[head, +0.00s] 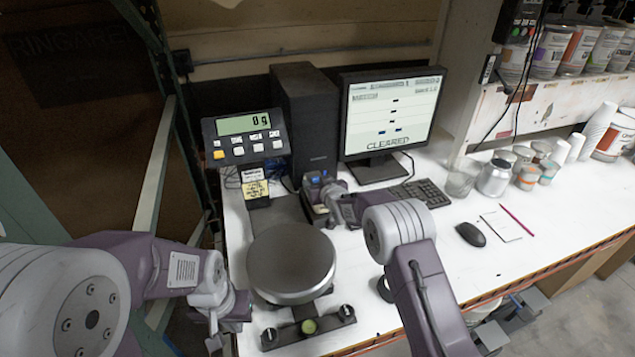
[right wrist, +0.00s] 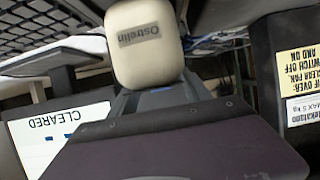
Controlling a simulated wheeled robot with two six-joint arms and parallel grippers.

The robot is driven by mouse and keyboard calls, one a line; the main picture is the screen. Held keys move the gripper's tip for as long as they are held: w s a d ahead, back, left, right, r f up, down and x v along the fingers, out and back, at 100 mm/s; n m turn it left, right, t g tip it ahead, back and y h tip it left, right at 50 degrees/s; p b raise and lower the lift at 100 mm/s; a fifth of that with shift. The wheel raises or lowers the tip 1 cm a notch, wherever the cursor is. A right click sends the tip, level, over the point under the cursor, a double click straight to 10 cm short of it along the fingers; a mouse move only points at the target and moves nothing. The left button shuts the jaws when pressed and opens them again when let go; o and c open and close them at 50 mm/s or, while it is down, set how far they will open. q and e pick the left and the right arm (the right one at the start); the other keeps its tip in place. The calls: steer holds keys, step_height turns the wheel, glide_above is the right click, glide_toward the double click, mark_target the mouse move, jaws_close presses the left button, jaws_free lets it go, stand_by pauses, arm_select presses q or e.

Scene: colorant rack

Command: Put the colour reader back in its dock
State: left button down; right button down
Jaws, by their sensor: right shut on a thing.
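A cream, rounded device marked "Ostrelin" (right wrist: 145,45), which looks like the colour reader, is at the top middle of the right wrist view. My right gripper (head: 318,190) is shut on it, behind the scale and in front of the black computer tower. In the head view the gripper and wrist largely hide the reader. I cannot make out the dock clearly in either view. My left gripper (head: 226,322) hangs at the front left edge of the table, beside the scale; its fingers are too unclear to tell their opening.
A scale with a round metal plate (head: 291,262) stands at the front left. Behind are a weight display (head: 245,137), the tower (head: 303,115) and a monitor (head: 391,110). A keyboard (head: 420,192), mouse (head: 471,234) and cans (head: 494,177) lie rightward. The front right tabletop is clear.

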steer(key=shift+d+r, duration=0.1)
steer(key=shift+r, duration=0.1)
arm_select(q)
steer(key=shift+f, duration=0.2)
arm_select(e)
steer(key=shift+f, duration=0.15)
arm_select(q)
steer(key=shift+s, duration=0.1)
arm_select(e)
steer(key=shift+c, duration=2.4)
jaws_free()
steer(key=shift+s+f, duration=0.1)
arm_select(q)
steer(key=shift+r, duration=0.35)
arm_select(e)
steer(key=shift+r, duration=0.35)
arm_select(q)
steer(key=shift+f, duration=0.25)
arm_select(e)
steer(key=shift+s, duration=0.25)
arm_select(q)
step_height(320, 180, down, 2)
steer(key=shift+b, duration=1.1)
arm_select(e)
steer(key=v, duration=1.1)
steer(key=shift+s, duration=0.25)
